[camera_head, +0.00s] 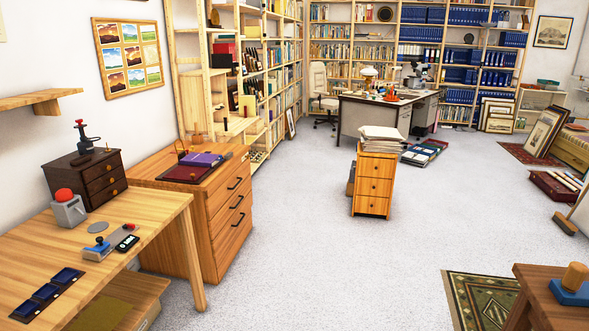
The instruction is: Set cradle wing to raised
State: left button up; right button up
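I cannot pick out a cradle wing with certainty. On the wooden drawer cabinet at left, a dark red flat piece (184,173) lies beside a purple piece (203,159); they look like an open, low holder or a book, and any hinge is too small to make out. On the wooden table at front left stand a grey box with a red dome (67,207) and a small device with a blue handle (97,249). Neither of my grippers shows in the head view.
The wooden table (150,207) carries a black handheld item (127,243) and dark blue trays (48,293). A small drawer unit (373,188) stands mid-floor. A brown table (548,312) with a blue block (570,293) juts in at lower right. The grey floor (310,260) between is clear.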

aim_at(185, 173)
jog(key=i+l, duration=0.1)
jog(key=i, duration=1.3)
jog(key=i+u, duration=0.25)
jog(key=i, duration=0.25)
jog(key=i+u, duration=0.2)
jog(key=i, duration=0.3)
jog(key=i+l+u, duration=0.25)
jog(key=i, duration=0.25)
jog(key=i+l+u, duration=0.25)
jog(key=i, duration=0.2)
